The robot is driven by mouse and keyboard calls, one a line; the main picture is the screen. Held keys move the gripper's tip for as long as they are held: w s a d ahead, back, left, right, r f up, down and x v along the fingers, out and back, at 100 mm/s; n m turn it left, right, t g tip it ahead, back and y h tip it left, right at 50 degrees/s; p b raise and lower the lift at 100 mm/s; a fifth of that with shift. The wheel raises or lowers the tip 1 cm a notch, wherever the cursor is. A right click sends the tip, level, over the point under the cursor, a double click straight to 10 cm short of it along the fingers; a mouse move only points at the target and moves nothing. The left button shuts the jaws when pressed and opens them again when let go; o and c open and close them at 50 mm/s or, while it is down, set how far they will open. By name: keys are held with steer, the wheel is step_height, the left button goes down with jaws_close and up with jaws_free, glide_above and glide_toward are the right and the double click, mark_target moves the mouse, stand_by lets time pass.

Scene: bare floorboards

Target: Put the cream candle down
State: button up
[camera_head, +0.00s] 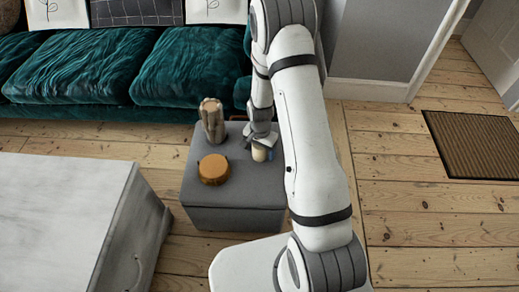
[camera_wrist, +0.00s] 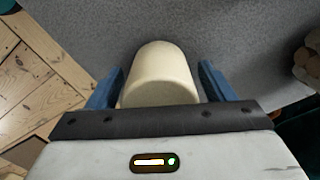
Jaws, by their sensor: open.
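The cream candle (camera_wrist: 161,75) stands on the grey ottoman (camera_head: 236,205), and my gripper's body hides its near part in the wrist view. In the head view the candle (camera_head: 259,154) shows just below my gripper (camera_head: 262,146), near the ottoman's right side. In the wrist view my gripper (camera_wrist: 160,88) is open. Its two blue fingers stand on either side of the candle, with a gap visible at each side.
A round orange-brown object (camera_head: 214,169) and a taller beige-brown object (camera_head: 212,121) stand on the ottoman left of my gripper. A teal sofa (camera_head: 175,70) is behind, a pale table (camera_head: 70,215) at left. A brown doormat (camera_head: 475,145) lies at right.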

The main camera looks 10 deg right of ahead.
step_height(320, 180, up, 13)
steer(key=p, duration=0.4)
steer(key=shift+f, duration=0.15)
steer(key=s+r+n, duration=0.2)
steer(key=s+r, duration=0.1)
steer(key=r, duration=0.4)
steer(key=s+r+n, duration=0.2)
steer(key=s+r, duration=0.2)
steer(key=r, duration=0.3)
steer(key=s+r+n, duration=0.2)
steer(key=s+r, duration=0.2)
steer(key=s, duration=0.3)
steer(key=s+r+n+t, duration=0.1)
steer(key=s+r+n, duration=0.1)
steer(key=s+r, duration=0.3)
steer(key=shift+s+a+r+n, duration=0.2)
steer(key=shift+s+a+n, duration=0.1)
steer(key=shift+s, duration=0.8)
steer(key=shift+c, duration=0.3)
